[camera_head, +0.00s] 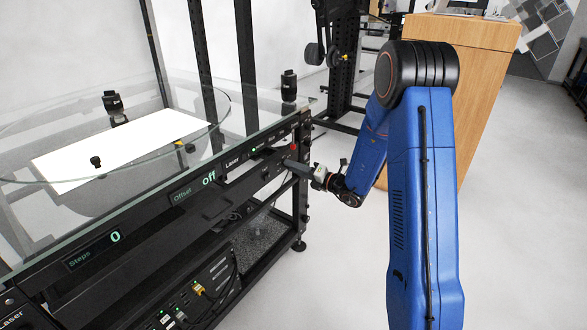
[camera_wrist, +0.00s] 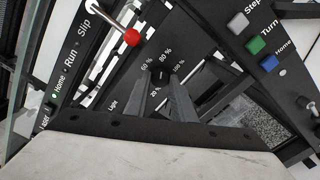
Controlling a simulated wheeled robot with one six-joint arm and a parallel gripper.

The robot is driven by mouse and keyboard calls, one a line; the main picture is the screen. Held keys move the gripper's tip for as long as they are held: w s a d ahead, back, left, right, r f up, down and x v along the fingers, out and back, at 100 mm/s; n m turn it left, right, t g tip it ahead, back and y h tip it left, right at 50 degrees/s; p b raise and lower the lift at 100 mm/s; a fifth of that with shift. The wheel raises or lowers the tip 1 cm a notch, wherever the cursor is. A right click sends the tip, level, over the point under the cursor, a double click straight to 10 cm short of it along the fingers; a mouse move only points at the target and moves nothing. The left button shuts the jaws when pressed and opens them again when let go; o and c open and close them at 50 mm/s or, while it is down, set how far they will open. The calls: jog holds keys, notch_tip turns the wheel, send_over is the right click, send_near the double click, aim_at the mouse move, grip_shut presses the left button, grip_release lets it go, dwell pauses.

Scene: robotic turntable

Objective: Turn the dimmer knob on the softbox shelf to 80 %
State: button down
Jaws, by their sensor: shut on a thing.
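My gripper (camera_wrist: 162,82) is shut on the knob, one grey finger on each side. The knob's pointer is too small and too hidden by the fingers to read. In the head view my gripper (camera_head: 290,165) meets the panel near the right end of the turntable frame, and the knob is hidden there.
A red ball-ended lever (camera_wrist: 131,37) stands out close to the knob. White, green and blue buttons (camera_wrist: 255,46) sit on the panel at right. The glass turntable top (camera_head: 150,160) lies above the panel. Clear floor (camera_head: 340,270) lies in front.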

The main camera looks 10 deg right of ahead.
dwell(0.3)
jog(key=c, duration=1.5)
grip_release()
jog(key=shift+d, duration=0.1)
jog(key=v, duration=1.7)
jog(key=shift+s, duration=0.2)
